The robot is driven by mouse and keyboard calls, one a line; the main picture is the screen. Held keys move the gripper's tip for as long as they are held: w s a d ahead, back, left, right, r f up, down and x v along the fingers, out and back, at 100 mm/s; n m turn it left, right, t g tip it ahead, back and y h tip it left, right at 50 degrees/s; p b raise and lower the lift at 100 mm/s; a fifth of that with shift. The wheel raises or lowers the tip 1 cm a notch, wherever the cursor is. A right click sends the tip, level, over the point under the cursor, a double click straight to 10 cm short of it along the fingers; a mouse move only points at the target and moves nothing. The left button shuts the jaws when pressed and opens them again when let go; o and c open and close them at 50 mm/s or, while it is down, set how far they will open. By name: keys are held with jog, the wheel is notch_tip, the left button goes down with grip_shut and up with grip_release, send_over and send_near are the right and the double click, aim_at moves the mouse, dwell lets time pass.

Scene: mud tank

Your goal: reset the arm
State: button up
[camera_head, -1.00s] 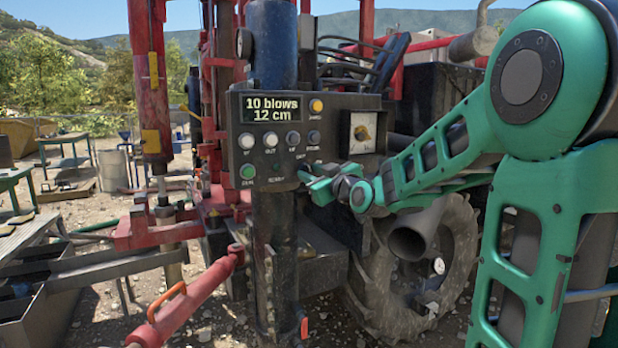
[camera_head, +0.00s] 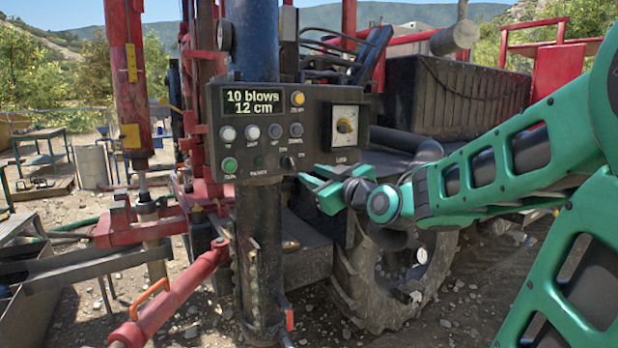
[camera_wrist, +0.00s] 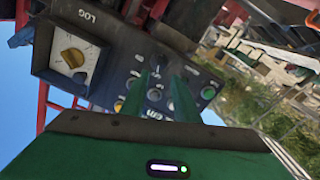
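A small black knob on the panel shows between the fingertips there. My green arm reaches in from the right, its forearm nearly level. The gripper appears apart from the panel.
The panel's display (camera_head: 254,103) reads "10 blows 12 cm". A yellow-knobbed dial (camera_head: 345,125) sits on its right. A tractor wheel (camera_head: 395,280) stands below the gripper. A red handle bar (camera_head: 180,295) juts out at lower left. Stony ground is open at lower right.

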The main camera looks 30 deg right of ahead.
dwell(0.3)
jog(key=s+d+f+m+g, duration=0.1)
jog(key=s+f+m+g, duration=0.1)
jog(key=s+f+g, duration=0.5)
jog(key=s+d+f+m+g, duration=0.15)
jog(key=s+f, duration=0.25)
jog(key=f, duration=0.7)
jog(key=s+f+m+g, duration=0.3)
jog(key=s+g, duration=0.1)
jog(key=s, duration=0.7)
jog(key=s+a+f+m+g, duration=0.1)
jog(key=s+f+m+g, duration=0.3)
jog(key=s, duration=0.7)
jog(key=shift+a+g, duration=0.25)
jog(key=shift+g, duration=0.5)
